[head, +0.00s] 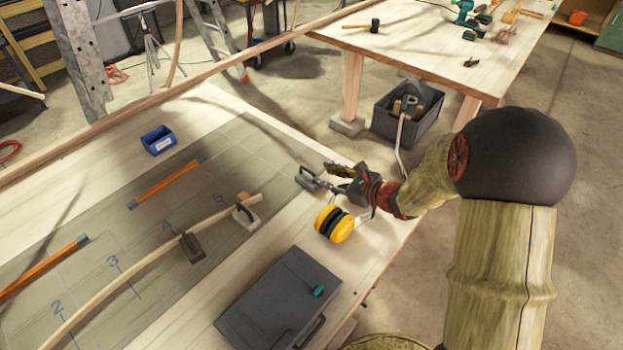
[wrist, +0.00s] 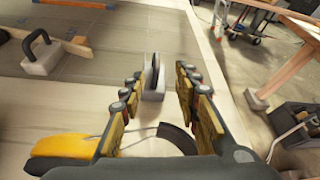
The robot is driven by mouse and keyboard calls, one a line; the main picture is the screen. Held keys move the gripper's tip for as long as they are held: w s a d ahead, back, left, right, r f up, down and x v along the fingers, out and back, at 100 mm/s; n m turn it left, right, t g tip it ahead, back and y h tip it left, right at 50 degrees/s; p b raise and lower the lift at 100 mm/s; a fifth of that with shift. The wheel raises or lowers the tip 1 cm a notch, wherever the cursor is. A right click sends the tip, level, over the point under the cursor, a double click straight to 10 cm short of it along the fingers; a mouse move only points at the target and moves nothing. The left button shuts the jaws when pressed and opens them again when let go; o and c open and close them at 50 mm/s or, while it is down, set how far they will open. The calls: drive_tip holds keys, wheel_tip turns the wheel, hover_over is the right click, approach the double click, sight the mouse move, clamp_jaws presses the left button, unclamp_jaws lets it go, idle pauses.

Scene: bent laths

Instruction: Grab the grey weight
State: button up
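A grey weight (head: 306,183) with a dark loop handle stands on the workbench just beyond my gripper (head: 324,177). In the wrist view this grey weight (wrist: 153,94) stands upright ahead between the fingers, its handle seen nearly edge-on. My gripper (wrist: 161,76) is open, one finger to each side of that view line; I cannot tell whether either touches it. A second, pale grey weight (head: 245,218) with a handle stands beside the bent lath (head: 130,268); it also shows in the wrist view (wrist: 41,58). A darker grey block (head: 192,248) stands against the lath.
Yellow and black ear defenders (head: 335,224) lie close below my gripper. A dark case (head: 280,300) lies at the bench's near edge. A blue bin (head: 158,140) and orange bars (head: 166,183) lie farther left.

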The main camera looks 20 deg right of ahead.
sight(311, 172)
drive_tip(key=b+x, duration=0.1)
drive_tip(key=x, duration=0.2)
drive_tip(key=b+x, duration=0.1)
drive_tip(key=x, duration=0.1)
drive_tip(key=shift+w+a, duration=0.2)
drive_tip(key=shift+a, duration=0.3)
drive_tip(key=shift+c, duration=1.3)
clamp_jaws()
drive_tip(key=shift+f, duration=0.1)
